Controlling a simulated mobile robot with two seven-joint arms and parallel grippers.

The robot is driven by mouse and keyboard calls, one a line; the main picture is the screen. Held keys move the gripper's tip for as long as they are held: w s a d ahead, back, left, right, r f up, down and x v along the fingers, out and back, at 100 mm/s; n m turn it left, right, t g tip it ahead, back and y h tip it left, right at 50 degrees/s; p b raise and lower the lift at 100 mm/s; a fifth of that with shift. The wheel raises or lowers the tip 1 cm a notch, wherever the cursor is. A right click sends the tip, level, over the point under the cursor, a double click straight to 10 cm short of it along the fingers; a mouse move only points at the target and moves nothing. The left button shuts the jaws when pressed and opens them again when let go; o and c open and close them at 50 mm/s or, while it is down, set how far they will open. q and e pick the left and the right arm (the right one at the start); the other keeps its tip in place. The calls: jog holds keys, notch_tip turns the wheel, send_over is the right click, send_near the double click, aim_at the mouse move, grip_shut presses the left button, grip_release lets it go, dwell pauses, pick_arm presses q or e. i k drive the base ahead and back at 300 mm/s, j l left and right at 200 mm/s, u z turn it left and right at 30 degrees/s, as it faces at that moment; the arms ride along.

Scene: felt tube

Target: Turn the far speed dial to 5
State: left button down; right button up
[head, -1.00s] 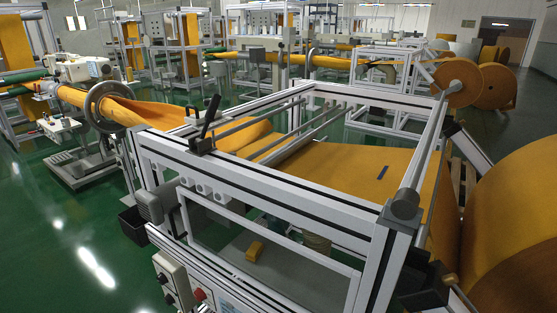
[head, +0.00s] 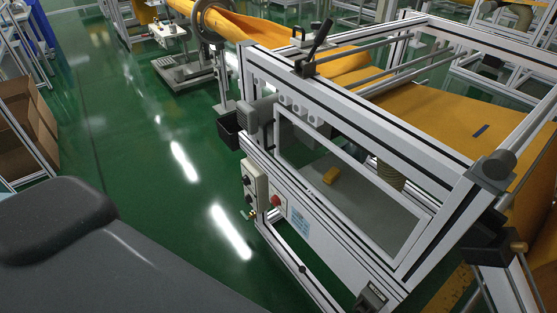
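A small white control box (head: 260,186) is mounted on the left end of the aluminium machine frame (head: 345,131), below the grey motor. Dark round knobs show on its left-facing side, an upper knob (head: 246,180) and a lower knob (head: 248,198). Their markings and settings are too small to read, and I cannot tell which is the far speed dial. A red button (head: 277,200) sits just right of the box. Neither of my grippers is in view.
A grey motor (head: 260,115) and a black bin (head: 229,130) stick out above the box. Green floor (head: 150,190) is open to the left of the machine. Cardboard boxes (head: 27,125) stand on a rack at the far left. Orange felt (head: 440,115) runs through the frame.

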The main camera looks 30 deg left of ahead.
aim_at(245, 180)
jog(key=u, duration=1.25)
